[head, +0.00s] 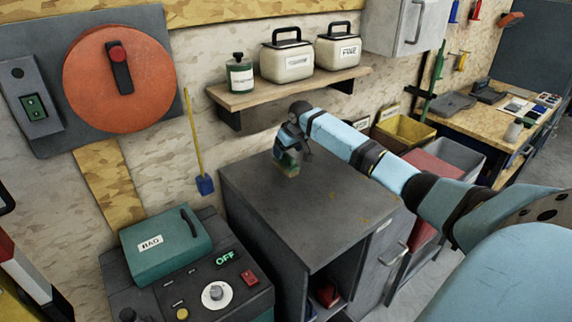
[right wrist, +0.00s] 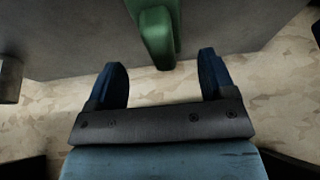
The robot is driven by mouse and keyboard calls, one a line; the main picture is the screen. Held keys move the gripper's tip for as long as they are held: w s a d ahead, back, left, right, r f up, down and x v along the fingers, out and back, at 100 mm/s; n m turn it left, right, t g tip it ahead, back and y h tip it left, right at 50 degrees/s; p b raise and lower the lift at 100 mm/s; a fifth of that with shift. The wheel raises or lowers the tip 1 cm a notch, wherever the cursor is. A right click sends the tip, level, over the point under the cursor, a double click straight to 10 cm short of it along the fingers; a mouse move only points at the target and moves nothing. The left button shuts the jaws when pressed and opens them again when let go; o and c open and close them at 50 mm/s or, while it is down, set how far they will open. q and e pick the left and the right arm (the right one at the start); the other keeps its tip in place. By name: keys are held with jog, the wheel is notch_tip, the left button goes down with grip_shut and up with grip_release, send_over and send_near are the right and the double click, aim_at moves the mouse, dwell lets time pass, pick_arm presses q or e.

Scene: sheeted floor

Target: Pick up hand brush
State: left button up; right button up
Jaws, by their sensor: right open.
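A small green object with a yellowish lower part, likely the hand brush (head: 288,167), is on the far part of the grey cabinet top (head: 310,205), near the wall. My right gripper (head: 290,148) is right above it and partly hides it. In the right wrist view, a green handle-like part (right wrist: 156,32) comes in from the top, in line with the gap between the two blue fingers of my right gripper (right wrist: 162,62). The fingers are wide apart, and neither is seen touching it. My left gripper is not in view.
A wooden shelf (head: 290,91) with a green bottle (head: 239,76) and two cream canisters (head: 287,62) is on the wall behind my right gripper. A yellow-handled tool with a blue head (head: 205,185) hangs left of the cabinet. The cabinet top is otherwise clear.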

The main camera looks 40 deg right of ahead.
aim_at(286, 154)
jog(key=x, duration=0.4)
jog(key=shift+a+f, duration=0.1)
jog(key=shift+f, duration=0.35)
jog(key=c, duration=1.1)
jog(key=shift+o, duration=0.2)
jog(key=shift+r, duration=0.1)
